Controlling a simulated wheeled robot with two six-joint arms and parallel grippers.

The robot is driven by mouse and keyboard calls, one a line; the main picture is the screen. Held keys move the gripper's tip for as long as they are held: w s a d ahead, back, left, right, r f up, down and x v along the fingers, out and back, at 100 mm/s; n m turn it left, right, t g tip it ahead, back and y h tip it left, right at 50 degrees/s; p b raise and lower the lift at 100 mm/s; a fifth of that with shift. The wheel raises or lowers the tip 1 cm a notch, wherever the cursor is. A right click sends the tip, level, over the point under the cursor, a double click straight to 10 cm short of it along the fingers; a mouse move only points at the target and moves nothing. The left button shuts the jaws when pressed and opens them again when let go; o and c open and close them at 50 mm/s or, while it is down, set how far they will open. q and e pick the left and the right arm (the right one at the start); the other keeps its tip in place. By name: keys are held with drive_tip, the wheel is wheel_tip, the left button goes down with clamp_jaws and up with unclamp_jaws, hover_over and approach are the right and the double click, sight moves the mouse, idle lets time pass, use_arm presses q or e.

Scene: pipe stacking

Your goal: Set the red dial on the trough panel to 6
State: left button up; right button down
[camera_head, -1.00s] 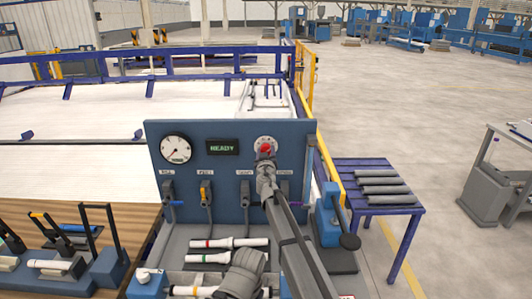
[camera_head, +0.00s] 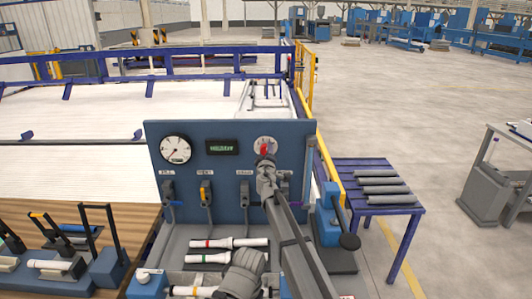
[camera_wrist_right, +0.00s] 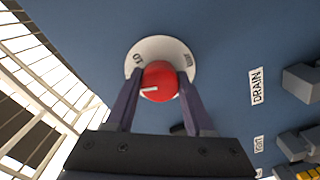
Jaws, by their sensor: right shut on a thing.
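The red dial (camera_head: 264,149) sits on a round white scale plate near the upper right of the blue trough panel (camera_head: 225,165). In the right wrist view the red knob (camera_wrist_right: 160,82) is round, with a white mark at its lower left, pointing left. Numbers on the plate (camera_wrist_right: 150,48) are partly hidden or too small to read surely. My right gripper (camera_head: 265,162) is at the dial; its two fingers (camera_wrist_right: 156,92) are shut on the knob's sides. My left gripper is not in view.
A gauge (camera_head: 176,149) and a green-lit display (camera_head: 222,147) are left of the dial. Several valve levers, one yellow (camera_head: 205,191), line the panel below. Pipes (camera_head: 228,243) lie in the trough. A blue table (camera_head: 372,165) with grey pipes stands right.

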drive_tip(key=n, duration=0.7)
idle(0.6)
drive_tip(key=shift+c, duration=1.4)
unclamp_jaws()
drive_tip(key=shift+s, duration=0.15)
drive_tip(key=s, duration=0.7)
drive_tip(key=shift+s, duration=0.3)
